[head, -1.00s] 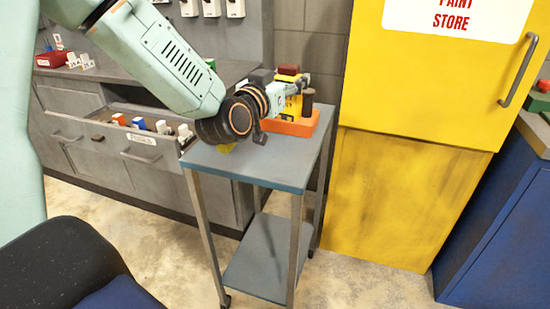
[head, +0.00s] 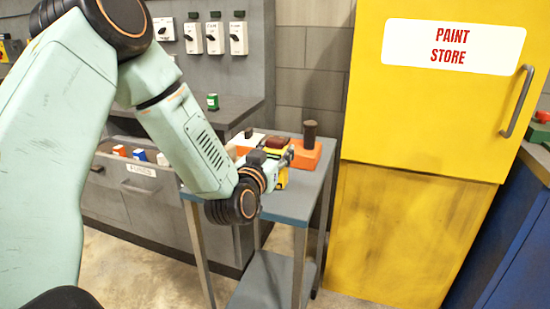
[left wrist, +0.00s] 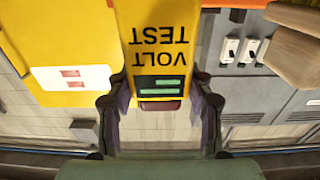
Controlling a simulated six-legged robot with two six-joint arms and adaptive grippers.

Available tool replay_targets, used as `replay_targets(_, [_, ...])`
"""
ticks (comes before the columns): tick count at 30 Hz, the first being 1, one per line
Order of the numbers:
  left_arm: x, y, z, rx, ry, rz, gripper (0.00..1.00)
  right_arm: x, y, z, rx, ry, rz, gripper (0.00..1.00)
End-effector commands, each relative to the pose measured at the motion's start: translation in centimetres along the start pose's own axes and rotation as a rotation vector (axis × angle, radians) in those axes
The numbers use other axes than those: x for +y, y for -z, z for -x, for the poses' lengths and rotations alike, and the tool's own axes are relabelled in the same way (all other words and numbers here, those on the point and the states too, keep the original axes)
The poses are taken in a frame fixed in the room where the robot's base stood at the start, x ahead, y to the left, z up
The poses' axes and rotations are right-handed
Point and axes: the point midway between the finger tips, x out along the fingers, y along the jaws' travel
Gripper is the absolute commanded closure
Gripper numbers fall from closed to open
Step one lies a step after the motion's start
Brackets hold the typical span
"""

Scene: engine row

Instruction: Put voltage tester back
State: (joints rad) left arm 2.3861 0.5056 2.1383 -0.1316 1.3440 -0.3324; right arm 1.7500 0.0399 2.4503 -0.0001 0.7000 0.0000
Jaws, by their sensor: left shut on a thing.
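The voltage tester (left wrist: 158,50) is yellow, with "VOLT TEST" upside down in the left wrist view and a dark panel with green bars. My left gripper (left wrist: 160,105) is shut on it, one finger on each side. In the head view the left gripper (head: 277,160) holds the yellow tester (head: 283,179) over the small grey cart, partly hidden by my wrist. An orange block (head: 307,158) with a dark upright post (head: 310,133) stands on the cart just behind and right of the tester. I cannot tell whether they touch. My right gripper is not in view.
The cart's top (head: 287,209) has a bare front edge. A tall yellow paint store cabinet (head: 420,120) stands on the right. Behind left are a grey workbench with an open drawer (head: 138,168) of small parts, and a green can (head: 212,101).

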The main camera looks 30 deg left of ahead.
Motion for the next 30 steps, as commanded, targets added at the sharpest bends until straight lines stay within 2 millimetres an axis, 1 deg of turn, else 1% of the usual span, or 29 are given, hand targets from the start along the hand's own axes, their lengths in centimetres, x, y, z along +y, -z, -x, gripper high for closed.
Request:
replay_targets(1, [0.03, -0.56, -0.02, 0.001, -0.001, -0.002, 0.94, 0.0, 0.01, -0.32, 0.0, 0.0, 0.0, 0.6])
replay_targets(8, [0.03, -0.39, -0.02, 0.003, -0.001, -0.001, 0.94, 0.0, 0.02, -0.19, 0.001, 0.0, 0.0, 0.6])
replay_targets(12, [0.03, -0.77, -0.02, 0.003, -0.001, -0.001, 0.94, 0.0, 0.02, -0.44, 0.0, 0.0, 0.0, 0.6])
replay_targets(13, [0.03, -0.85, 0.0, 0.001, -0.001, -0.001, 0.47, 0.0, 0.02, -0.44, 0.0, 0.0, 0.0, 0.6])
replay_targets(21, [0.04, -0.75, 0.0, 0.001, -0.001, -0.001, 0.26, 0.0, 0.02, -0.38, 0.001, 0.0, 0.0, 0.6])
replay_targets(30, [0.03, -0.66, 0.0, 0.001, -0.001, 0.0, 0.26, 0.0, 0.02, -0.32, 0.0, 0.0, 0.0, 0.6])
